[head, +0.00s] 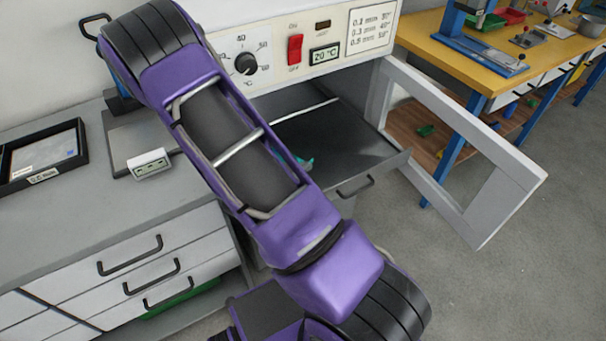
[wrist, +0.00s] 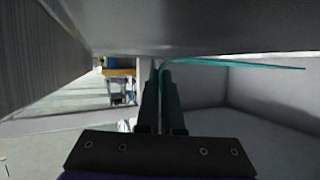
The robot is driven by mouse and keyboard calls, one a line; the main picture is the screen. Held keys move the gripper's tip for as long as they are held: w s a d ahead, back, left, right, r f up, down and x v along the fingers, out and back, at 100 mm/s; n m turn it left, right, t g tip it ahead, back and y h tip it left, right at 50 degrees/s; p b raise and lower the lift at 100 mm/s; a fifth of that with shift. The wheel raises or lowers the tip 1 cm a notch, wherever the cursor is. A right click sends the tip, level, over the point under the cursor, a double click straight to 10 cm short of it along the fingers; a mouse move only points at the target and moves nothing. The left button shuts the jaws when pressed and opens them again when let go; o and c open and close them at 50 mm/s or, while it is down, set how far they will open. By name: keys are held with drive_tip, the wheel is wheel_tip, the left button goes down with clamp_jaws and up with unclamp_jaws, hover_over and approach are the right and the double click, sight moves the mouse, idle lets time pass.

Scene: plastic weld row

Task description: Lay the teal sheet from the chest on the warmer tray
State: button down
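In the wrist view my gripper (wrist: 163,85) has its dark fingers close together, with a strip of the teal sheet (wrist: 235,64) between them. The rest of the sheet bends over the fingertips and runs out to the right, seen edge-on, just below a grey surface. In the head view a small teal piece (head: 303,161) shows beside my purple arm, over the dark floor of the open chest (head: 345,130). My arm hides the gripper and most of the sheet there. A grey plate with a small white display box (head: 149,163), perhaps the warmer tray, lies on the left counter, partly behind my arm.
The chest's door (head: 470,150) stands open to the right. Its panel has a red switch (head: 295,49) and a 20 °C display (head: 324,54). A black tray (head: 83,155) lies far left on the counter. A yellow-topped bench (head: 440,55) stands back right.

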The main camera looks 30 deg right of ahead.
drive_tip(key=shift+f, duration=1.35)
drive_tip(key=shift+f+b, duration=0.15)
drive_tip(key=shift+b, duration=0.15)
drive_tip(key=c, duration=1)
unclamp_jaws()
drive_tip(key=shift+c, duration=0.2)
drive_tip(key=shift+r, duration=0.3)
drive_tip(key=p+v, duration=0.2)
drive_tip(key=v, duration=1)
drive_tip(key=shift+f, duration=0.1)
